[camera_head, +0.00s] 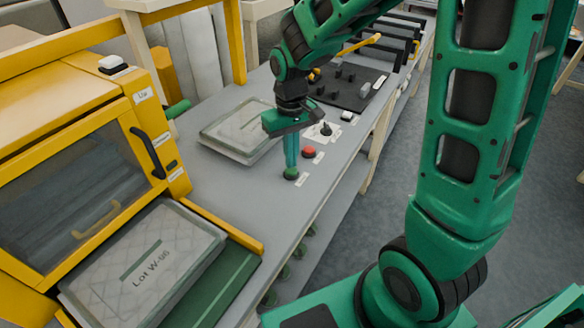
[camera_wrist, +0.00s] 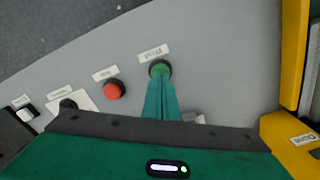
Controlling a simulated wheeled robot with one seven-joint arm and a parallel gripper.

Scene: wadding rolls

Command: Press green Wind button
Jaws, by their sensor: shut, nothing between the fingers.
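The green Wind button (camera_head: 290,174) is a small round button on the grey bench top, with a white label beside it. It also shows in the wrist view (camera_wrist: 160,69), partly covered by my fingertips. My gripper (camera_head: 291,165) is shut and empty, pointing down with its fingertips at the button. In the wrist view my closed fingers (camera_wrist: 162,84) overlap the button's near edge. I cannot tell whether they touch it or whether it is pressed in.
A red button (camera_head: 309,152) with its own label sits beside the green one, and a black knob (camera_head: 326,129) lies farther along. A wrapped pad (camera_head: 240,131) lies to the left. A yellow machine (camera_head: 75,150) stands at the left, with a pad labelled Lot W-96 (camera_head: 150,262) before it.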

